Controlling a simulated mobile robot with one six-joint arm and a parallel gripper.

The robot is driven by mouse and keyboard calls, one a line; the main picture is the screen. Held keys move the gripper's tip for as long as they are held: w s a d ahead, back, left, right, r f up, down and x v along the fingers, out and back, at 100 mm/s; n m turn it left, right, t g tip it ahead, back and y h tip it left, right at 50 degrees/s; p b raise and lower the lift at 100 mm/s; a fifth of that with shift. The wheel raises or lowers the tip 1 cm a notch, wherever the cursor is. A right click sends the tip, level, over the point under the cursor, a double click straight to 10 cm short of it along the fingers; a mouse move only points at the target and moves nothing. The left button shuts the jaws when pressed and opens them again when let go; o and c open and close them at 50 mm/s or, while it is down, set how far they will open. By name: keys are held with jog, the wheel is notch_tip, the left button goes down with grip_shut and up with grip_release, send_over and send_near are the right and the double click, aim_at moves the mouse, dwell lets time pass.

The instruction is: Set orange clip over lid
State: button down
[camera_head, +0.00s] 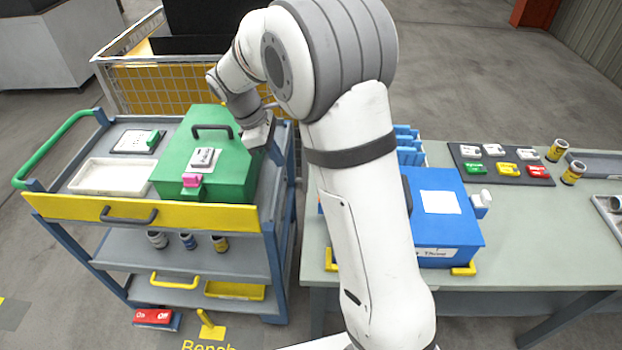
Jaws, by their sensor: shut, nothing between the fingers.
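A green box with a closed lid (178,133) and a dark handle stands on the cart's top shelf. A pink clip (192,181) sits at its front edge. A blue box with a closed lid (455,218) stands on the table, partly hidden by my arm. A white clip-like piece (481,203) is at its right side. My gripper (258,137) is shut and empty, beside the green box's upper right side. Its fingertips are hard to make out.
A dark board (502,182) with several coloured pieces lies on the table. Yellow-and-dark cans (572,173) stand to its right. A white tray (98,177) is left of the green box. A yellow mesh crate (165,86) is behind the cart. The table's front right is clear.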

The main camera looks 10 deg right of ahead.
jog(key=shift+d+f, duration=0.1)
jog(key=s+d+f+p, duration=0.2)
jog(key=d+f+p, duration=0.1)
jog(key=d+f, duration=0.4)
jog(key=shift+x, duration=1.05)
jog(key=shift+s+a+f, duration=0.1)
jog(key=shift+s+a, duration=0.1)
jog(key=shift+a, duration=0.05)
